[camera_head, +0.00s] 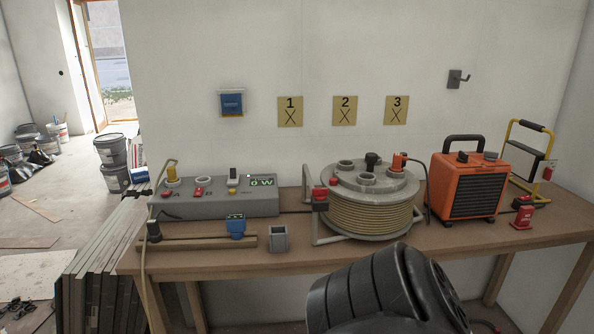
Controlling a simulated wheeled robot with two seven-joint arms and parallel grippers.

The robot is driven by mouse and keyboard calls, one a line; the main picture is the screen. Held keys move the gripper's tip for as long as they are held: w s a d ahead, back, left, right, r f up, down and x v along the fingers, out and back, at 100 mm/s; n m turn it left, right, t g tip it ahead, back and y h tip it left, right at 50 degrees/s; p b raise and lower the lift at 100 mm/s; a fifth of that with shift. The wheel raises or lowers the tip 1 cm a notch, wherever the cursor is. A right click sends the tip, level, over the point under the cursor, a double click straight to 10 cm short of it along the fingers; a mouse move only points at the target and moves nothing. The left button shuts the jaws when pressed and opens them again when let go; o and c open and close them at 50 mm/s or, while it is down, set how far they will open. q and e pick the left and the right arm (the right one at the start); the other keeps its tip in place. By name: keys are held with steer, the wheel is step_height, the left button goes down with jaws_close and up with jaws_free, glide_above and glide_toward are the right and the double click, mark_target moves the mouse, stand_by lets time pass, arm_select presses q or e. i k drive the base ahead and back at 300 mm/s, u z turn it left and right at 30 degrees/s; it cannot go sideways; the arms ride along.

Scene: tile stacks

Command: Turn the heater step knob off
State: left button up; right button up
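The heater (468,187) is an orange box with a black front grille and a black carry handle. It stands upright on the right part of the workbench. On its top are a small dark control (462,157) and a greyish round knob (490,155). Their settings are too small to read, and I cannot tell which one is the step knob. Neither of my grippers is in view. A black link of my own arm shows at the bottom, in front of the bench and apart from the heater.
The wooden workbench (290,256) also carries a cable reel (368,203), a grey box with a "0 W" display (215,204), a small grey cup (278,238) and a red block (522,219). A yellow-framed stand (545,165) is right of the heater. Stacked boards (95,270) lean at left.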

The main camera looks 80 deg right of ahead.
mark_target(463, 157)
steer(key=z, duration=3.05)
steer(key=k, duration=1.15)
steer(key=z, duration=0.65)
steer(key=i, duration=1.15)
steer(key=z, duration=0.55)
steer(key=i, duration=1.55)
steer(key=u, duration=1.3)
steer(key=i, duration=0.6)
steer(key=u, duration=0.5)
